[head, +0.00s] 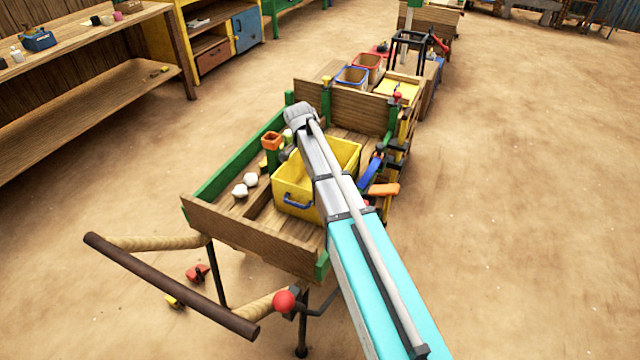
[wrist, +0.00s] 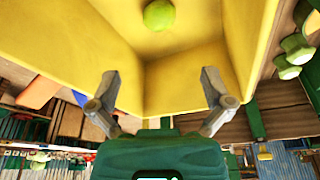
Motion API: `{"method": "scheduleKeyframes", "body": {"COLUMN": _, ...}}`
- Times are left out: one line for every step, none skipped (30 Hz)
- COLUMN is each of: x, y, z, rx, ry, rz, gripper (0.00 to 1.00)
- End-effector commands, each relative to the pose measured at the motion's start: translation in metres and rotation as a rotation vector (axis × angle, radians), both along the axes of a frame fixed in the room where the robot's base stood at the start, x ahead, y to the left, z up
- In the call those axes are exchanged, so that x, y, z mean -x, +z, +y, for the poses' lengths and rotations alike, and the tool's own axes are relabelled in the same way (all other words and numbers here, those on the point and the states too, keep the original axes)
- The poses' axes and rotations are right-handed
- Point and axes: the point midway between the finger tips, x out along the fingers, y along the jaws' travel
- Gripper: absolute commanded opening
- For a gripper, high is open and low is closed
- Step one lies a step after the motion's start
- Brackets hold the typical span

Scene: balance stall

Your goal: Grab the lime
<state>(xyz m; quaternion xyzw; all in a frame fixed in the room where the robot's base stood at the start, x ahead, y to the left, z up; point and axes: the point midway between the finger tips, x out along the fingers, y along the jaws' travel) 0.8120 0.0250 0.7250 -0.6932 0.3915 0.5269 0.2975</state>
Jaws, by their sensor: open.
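The lime (wrist: 159,14) is a round green ball at the top edge of the wrist view. It appears to lie inside the yellow bin (wrist: 60,35), against its yellow inner surface. My gripper (wrist: 159,88) is open, with its two grey fingers spread wide and nothing between them. The lime is beyond the fingertips, apart from them and roughly centred between them. In the head view the yellow bin (head: 292,194) stands on the wooden cart. My arm crosses in front of it and I cannot make out the lime there.
The wooden cart (head: 265,242) has raised sides. Pale green lumps (wrist: 296,48) show outside the bin in the wrist view. Blue and orange items hang at the cart's right side.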

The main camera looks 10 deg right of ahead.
Motion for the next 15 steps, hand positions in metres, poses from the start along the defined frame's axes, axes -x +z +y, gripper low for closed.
{"method": "scheduleKeyframes", "body": {"x": 0.0, "y": -0.004, "z": 0.0, "rx": 0.0, "ry": 0.001, "rz": 0.0, "gripper": 1.0}}
{"method": "scheduleKeyframes", "body": {"x": -0.001, "y": -0.006, "z": 0.0, "rx": 0.0, "ry": 0.001, "rz": 0.0, "gripper": 1.0}}
{"method": "scheduleKeyframes", "body": {"x": -0.001, "y": -0.008, "z": 0.0, "rx": 0.0, "ry": 0.001, "rz": -0.001, "gripper": 1.0}}
{"method": "scheduleKeyframes", "body": {"x": -0.001, "y": -0.01, "z": -0.001, "rx": 0.0, "ry": 0.002, "rz": 0.0, "gripper": 1.0}}
{"method": "scheduleKeyframes", "body": {"x": -0.002, "y": -0.013, "z": -0.001, "rx": 0.0, "ry": 0.002, "rz": 0.0, "gripper": 1.0}}
{"method": "scheduleKeyframes", "body": {"x": -0.002, "y": -0.016, "z": -0.002, "rx": 0.0, "ry": 0.002, "rz": 0.0, "gripper": 1.0}}
{"method": "scheduleKeyframes", "body": {"x": -0.002, "y": -0.018, "z": -0.002, "rx": 0.0, "ry": 0.002, "rz": 0.0, "gripper": 1.0}}
{"method": "scheduleKeyframes", "body": {"x": -0.003, "y": -0.021, "z": -0.002, "rx": 0.0, "ry": 0.002, "rz": 0.0, "gripper": 1.0}}
{"method": "scheduleKeyframes", "body": {"x": -0.003, "y": -0.024, "z": -0.003, "rx": 0.0, "ry": 0.002, "rz": 0.0, "gripper": 1.0}}
{"method": "scheduleKeyframes", "body": {"x": -0.003, "y": -0.026, "z": -0.004, "rx": 0.0, "ry": 0.003, "rz": 0.0, "gripper": 1.0}}
{"method": "scheduleKeyframes", "body": {"x": -0.004, "y": -0.028, "z": -0.004, "rx": 0.0, "ry": 0.003, "rz": 0.0, "gripper": 1.0}}
{"method": "scheduleKeyframes", "body": {"x": -0.004, "y": -0.031, "z": -0.005, "rx": 0.0, "ry": 0.003, "rz": 0.0, "gripper": 1.0}}
{"method": "scheduleKeyframes", "body": {"x": -0.004, "y": -0.034, "z": -0.005, "rx": 0.0, "ry": 0.003, "rz": 0.0, "gripper": 1.0}}
{"method": "scheduleKeyframes", "body": {"x": -0.005, "y": -0.036, "z": -0.006, "rx": 0.0, "ry": 0.003, "rz": 0.0, "gripper": 1.0}}
{"method": "scheduleKeyframes", "body": {"x": -0.005, "y": -0.039, "z": -0.006, "rx": 0.0, "ry": 0.003, "rz": 0.0, "gripper": 1.0}}
